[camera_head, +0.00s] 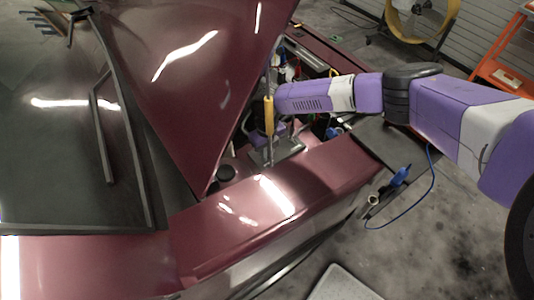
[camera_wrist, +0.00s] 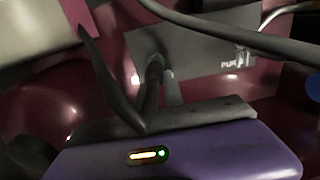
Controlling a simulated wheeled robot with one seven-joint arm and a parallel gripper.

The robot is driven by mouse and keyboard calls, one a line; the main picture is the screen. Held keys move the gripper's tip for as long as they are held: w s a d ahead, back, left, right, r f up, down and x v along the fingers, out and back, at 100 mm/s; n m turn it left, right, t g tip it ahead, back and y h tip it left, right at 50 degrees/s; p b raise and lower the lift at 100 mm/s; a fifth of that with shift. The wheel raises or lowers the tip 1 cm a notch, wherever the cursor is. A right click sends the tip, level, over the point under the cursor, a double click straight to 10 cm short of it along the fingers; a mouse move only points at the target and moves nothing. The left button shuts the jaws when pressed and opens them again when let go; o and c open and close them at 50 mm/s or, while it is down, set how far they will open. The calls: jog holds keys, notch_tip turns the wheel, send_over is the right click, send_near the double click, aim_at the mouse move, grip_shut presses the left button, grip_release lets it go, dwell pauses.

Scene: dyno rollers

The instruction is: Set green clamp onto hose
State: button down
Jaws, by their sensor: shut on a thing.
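My gripper shows in the wrist view (camera_wrist: 120,46), with dark slim fingers rising from its purple body. In the head view my gripper reaches down into the engine bay and is mostly hidden. A black hose (camera_wrist: 230,38) crosses the upper right of the wrist view, beyond the fingers and apart from them. I cannot tell whether it is the task's hose.
The dark red hood (camera_head: 190,70) stands open to the left. A yellow-gripped rod (camera_head: 268,115) rises close beside my wrist. The front body panel (camera_head: 270,205) bounds the bay. A dark panel (camera_wrist: 195,50) lies behind the fingers. A blue tool (camera_head: 400,177) with a cord is outside the car.

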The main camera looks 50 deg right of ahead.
jog(key=shift+d, duration=0.1)
jog(key=shift+r+p, duration=0.7)
jog(key=shift+r, duration=0.9)
jog(key=c, duration=1.4)
grip_release()
jog(key=shift+c, duration=0.2)
notch_tip(320, 180, up, 8)
jog(key=b, duration=0.1)
jog(key=shift+f, duration=0.15)
